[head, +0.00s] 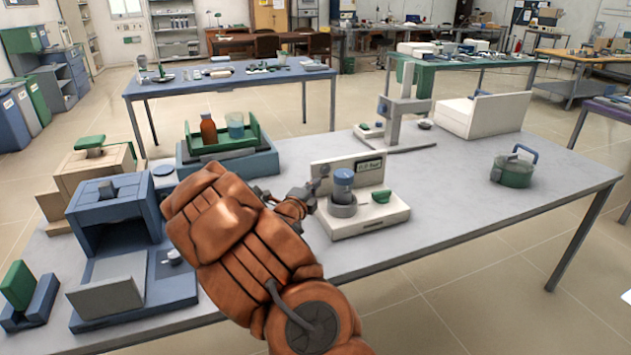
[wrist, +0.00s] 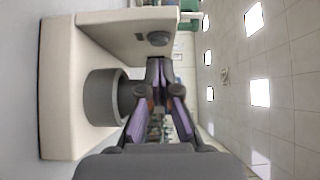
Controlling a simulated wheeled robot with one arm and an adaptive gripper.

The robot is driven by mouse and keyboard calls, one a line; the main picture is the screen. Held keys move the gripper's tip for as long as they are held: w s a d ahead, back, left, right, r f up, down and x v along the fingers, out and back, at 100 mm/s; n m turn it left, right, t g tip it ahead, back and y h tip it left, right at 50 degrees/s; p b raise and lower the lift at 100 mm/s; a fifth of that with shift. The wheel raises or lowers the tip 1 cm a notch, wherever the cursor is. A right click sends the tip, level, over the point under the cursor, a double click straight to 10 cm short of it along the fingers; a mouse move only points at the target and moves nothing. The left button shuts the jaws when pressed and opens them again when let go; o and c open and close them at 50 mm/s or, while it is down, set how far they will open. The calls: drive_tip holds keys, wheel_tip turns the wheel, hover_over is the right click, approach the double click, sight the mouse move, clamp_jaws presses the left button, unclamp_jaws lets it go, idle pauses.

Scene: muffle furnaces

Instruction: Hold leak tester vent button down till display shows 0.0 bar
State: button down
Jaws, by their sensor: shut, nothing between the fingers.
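The leak tester (head: 375,215) is an off-white unit with an upright panel, standing on the grey table. A grey cup (head: 343,208) holds a blue-capped jar (head: 343,185). My gripper (head: 310,190) is at the left of the panel. In the wrist view my gripper (wrist: 158,62) is shut and empty, its tips close to a dark round button (wrist: 158,38) on the panel. I cannot tell whether they touch.
A green knob (head: 381,196) is on the tester's right side. A green tray (head: 222,140) with bottle and beaker stands behind left. A stand (head: 396,125) is behind the tester, a green pot (head: 513,170) to its right. The table's front right is clear.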

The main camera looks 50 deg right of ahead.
drive_tip(key=shift+s+a, duration=0.15)
drive_tip(key=shift+a, duration=0.35)
idle(0.8)
